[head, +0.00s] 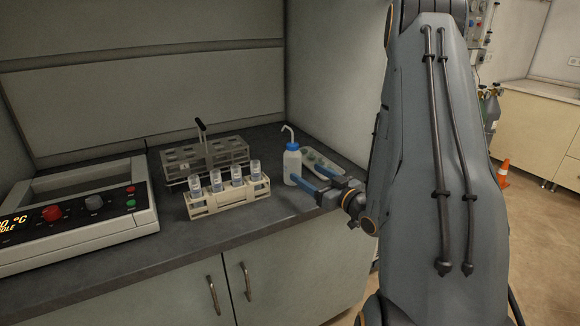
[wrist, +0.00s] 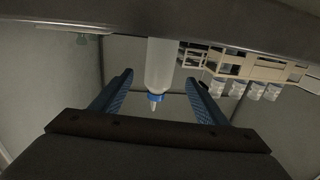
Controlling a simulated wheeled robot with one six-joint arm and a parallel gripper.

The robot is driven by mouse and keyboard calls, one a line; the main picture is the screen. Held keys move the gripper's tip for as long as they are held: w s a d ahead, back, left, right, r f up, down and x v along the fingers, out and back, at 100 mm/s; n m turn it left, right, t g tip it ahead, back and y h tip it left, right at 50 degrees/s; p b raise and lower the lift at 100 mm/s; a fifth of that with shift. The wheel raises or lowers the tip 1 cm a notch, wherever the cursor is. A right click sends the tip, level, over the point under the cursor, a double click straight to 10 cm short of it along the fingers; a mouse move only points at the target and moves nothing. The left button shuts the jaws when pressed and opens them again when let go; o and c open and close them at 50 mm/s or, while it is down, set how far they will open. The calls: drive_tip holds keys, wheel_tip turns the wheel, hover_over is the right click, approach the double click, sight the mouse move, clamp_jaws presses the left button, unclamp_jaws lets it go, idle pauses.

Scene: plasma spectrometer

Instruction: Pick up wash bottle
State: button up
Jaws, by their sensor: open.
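The wash bottle stands upright on the dark counter. It has a white body (head: 291,165), a blue cap and a bent white spout. My gripper (head: 306,174) is open at the bottle's right side, low near its body, with its blue fingers pointing left. In the wrist view the picture is upside down, and the bottle (wrist: 160,65) shows in the gap between the two fingers of my gripper (wrist: 159,77). I cannot tell whether either finger touches it.
A cream rack (head: 228,199) with several capped vials stands left of the bottle. A clear rack (head: 205,156) is behind it. A pale tray (head: 320,165) lies behind the gripper. A heater with a display (head: 80,215) is at the left.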

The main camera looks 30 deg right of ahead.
sight(298, 165)
drive_tip(key=w, duration=0.2)
drive_tip(key=w+a+p, duration=0.1)
drive_tip(key=w, duration=0.1)
drive_tip(key=w+r+p, duration=0.1)
drive_tip(key=w, duration=0.1)
drive_tip(key=shift+w+a, duration=0.15)
drive_tip(key=shift+w+f, duration=0.1)
drive_tip(key=shift+w, duration=0.25)
drive_tip(key=c, duration=0.8)
